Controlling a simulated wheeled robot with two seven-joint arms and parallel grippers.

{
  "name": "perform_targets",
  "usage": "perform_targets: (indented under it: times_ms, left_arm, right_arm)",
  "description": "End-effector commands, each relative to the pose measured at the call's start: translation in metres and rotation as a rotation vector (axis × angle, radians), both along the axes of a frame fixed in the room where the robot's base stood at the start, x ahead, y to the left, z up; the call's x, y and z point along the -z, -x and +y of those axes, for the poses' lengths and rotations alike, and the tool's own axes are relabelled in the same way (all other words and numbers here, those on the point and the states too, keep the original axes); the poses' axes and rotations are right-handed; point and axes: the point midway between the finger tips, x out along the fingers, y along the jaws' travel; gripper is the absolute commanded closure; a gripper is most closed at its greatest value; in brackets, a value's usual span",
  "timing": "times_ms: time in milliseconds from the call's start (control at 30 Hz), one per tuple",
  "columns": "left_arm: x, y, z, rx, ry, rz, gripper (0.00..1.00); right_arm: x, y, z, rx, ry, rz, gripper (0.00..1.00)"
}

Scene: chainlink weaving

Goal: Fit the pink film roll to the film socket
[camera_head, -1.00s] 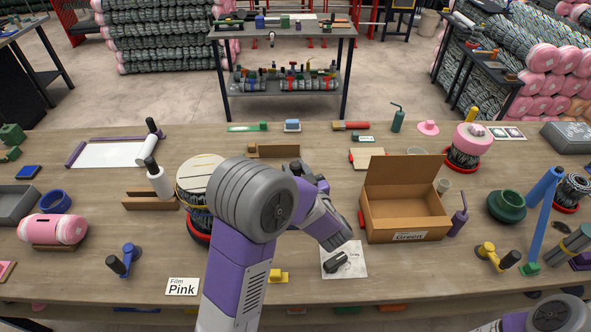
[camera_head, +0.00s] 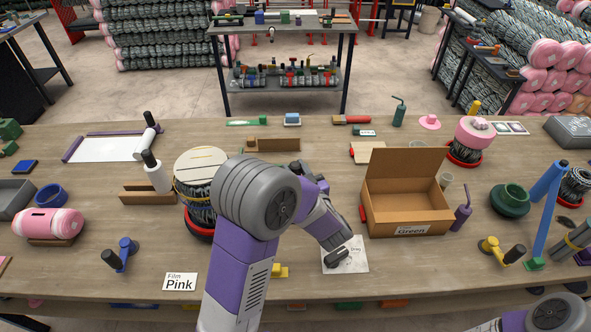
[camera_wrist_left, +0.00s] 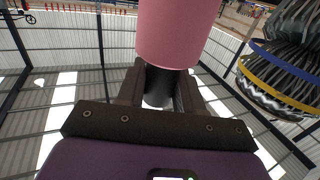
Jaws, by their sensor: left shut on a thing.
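In the left wrist view, my left gripper (camera_wrist_left: 160,92) is shut on a pink cylinder (camera_wrist_left: 178,35), which looks like the pink film roll. A dark rounded end of it sits between the fingers. In the head view my left arm hides the roll and the fingertips. A white card reading "Film Pink" (camera_head: 180,282) lies at the table's front edge. I cannot clearly pick out the film socket.
A banded drum (camera_head: 202,166) stands just left of my arm; its bands also show in the left wrist view (camera_wrist_left: 285,75). An open cardboard box (camera_head: 412,217) stands to the right. Tools and blocks crowd the table.

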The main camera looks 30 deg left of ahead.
Motion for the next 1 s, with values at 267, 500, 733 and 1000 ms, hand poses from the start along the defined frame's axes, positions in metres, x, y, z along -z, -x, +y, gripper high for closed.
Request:
perform_targets:
  times_ms: [267,500,733,1000]
  left_arm:
    - [0.009,0.0,0.0,0.0,0.0,-0.001,1.0]
    - [0.015,0.0,0.0,0.0,-0.002,-0.001,1.0]
    - [0.015,0.0,0.0,0.0,0.0,0.0,1.0]
    - [0.015,0.0,0.0,0.0,0.001,0.001,0.35]
  right_arm:
    - [0.008,0.0,0.0,0.0,0.0,0.0,0.57]
    - [0.012,0.0,0.0,0.0,0.0,0.0,0.57]
    - [0.012,0.0,0.0,0.0,0.0,0.0,0.57]
    - [0.012,0.0,0.0,0.0,0.0,0.0,0.57]
